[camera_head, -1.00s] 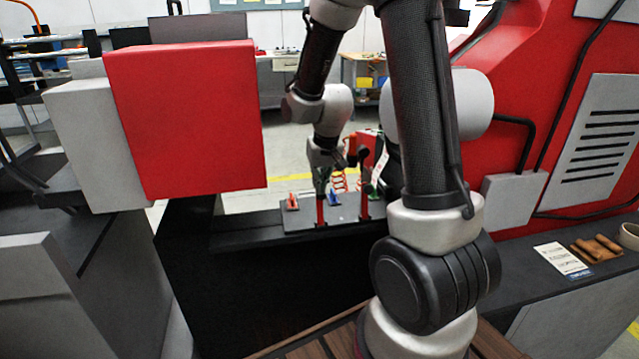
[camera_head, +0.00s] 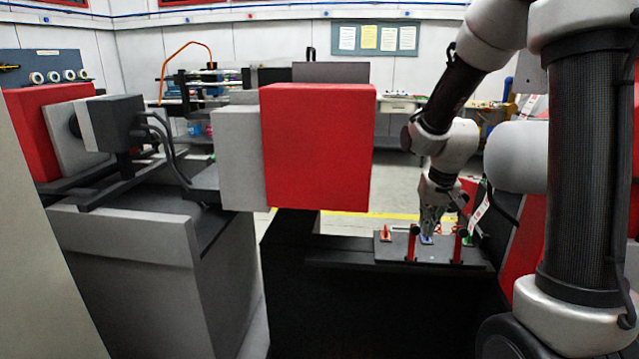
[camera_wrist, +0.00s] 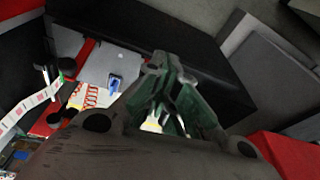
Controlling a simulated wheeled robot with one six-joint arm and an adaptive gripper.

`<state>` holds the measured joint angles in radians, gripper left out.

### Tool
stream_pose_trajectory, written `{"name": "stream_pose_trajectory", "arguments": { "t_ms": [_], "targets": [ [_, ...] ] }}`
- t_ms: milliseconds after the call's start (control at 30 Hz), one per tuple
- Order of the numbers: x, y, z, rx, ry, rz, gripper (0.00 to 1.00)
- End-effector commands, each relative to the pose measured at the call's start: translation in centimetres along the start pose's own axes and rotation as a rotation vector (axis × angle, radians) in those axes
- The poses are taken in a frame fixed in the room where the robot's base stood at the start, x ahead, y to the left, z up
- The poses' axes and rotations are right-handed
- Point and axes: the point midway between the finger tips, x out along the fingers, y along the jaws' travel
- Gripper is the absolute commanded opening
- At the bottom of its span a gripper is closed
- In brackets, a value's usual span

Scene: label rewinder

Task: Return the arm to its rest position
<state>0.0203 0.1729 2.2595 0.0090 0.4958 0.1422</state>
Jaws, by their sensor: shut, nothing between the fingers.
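My arm hangs at the right of the head view, with my gripper (camera_head: 428,232) pointing down over a grey plate (camera_head: 392,250) on the black bench. In the wrist view my gripper (camera_wrist: 168,118) looks shut, its fingers close together with nothing between them. A small blue part (camera_head: 426,239) is on the plate by the fingertips; it also shows in the wrist view (camera_wrist: 114,82), apart from the fingers. A red part (camera_head: 386,234) is at the plate's left. Whether my fingertips touch anything is unclear.
A red box-shaped machine head (camera_head: 318,148) stands left of my gripper. Red posts with black tops (camera_head: 411,243) rise from the plate's front edge. A white label strip (camera_head: 480,213) hangs at the right. A grey machine body (camera_head: 130,235) fills the left.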

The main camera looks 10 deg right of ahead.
Motion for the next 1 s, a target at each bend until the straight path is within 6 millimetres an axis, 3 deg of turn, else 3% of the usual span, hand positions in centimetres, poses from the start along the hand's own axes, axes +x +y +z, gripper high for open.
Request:
{"name": "stream_pose_trajectory", "arguments": {
  "t_ms": [100, 167, 367, 600, 733, 1000],
  "targets": [
    [0.3, 0.5, 3.1, -0.030, -0.101, 0.014, 0.00],
    [-0.9, 0.8, 5.3, -0.051, -0.150, 0.019, 0.00],
    [-7.2, 1.5, 11.0, -0.109, -0.181, 0.018, 0.00],
    [-14.4, 2.3, 17.2, -0.156, -0.083, 0.007, 0.00],
    [-17.0, 2.6, 19.2, -0.163, 0.019, -0.002, 0.00],
    [-19.7, 2.6, 19.8, -0.166, 0.158, -0.015, 0.00]
  ]
}}
